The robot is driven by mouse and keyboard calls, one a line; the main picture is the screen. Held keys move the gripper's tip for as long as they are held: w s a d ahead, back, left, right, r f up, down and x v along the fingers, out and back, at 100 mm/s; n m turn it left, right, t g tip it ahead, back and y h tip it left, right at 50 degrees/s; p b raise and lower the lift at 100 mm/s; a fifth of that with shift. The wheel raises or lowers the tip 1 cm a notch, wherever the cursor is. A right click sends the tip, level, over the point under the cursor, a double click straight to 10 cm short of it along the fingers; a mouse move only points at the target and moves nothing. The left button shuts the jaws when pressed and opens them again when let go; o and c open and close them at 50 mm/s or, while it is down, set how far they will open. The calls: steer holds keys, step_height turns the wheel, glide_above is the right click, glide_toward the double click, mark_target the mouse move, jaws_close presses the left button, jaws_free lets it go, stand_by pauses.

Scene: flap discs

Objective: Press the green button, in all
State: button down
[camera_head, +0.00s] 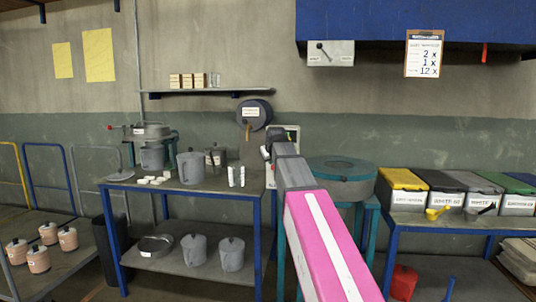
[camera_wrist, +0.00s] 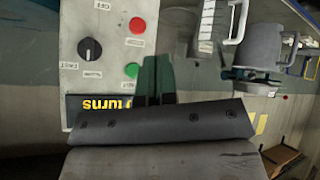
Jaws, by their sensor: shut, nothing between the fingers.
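The green button (camera_wrist: 132,70) sits on a pale control panel (camera_wrist: 72,78) in the wrist view, below a red button (camera_wrist: 137,25) and to the right of a black knob (camera_wrist: 90,48). My gripper (camera_wrist: 158,62) shows as dark green fingers, shut and empty, just right of the green button in the picture. I cannot tell whether a finger touches the button or panel. In the head view, part of the panel (camera_head: 293,131) shows behind my pink and grey arm; the button cannot be made out there.
A grey table (camera_head: 208,186) with mugs and white pieces stands left of my arm. A round teal-rimmed drum (camera_head: 342,170) stands right of it. Lidded bins (camera_head: 405,193) line a blue table at the right. A shelf (camera_head: 205,92) hangs on the wall.

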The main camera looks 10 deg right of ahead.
steer(key=shift+r, duration=0.1)
stand_by(0.3)
steer(key=w+d, duration=0.2)
steer(key=w, duration=0.6)
steer(key=shift+w+d, duration=0.2)
steer(key=shift+d, duration=0.1)
stand_by(1.9)
steer(key=shift+w+d, duration=0.15)
steer(key=shift+w, duration=0.25)
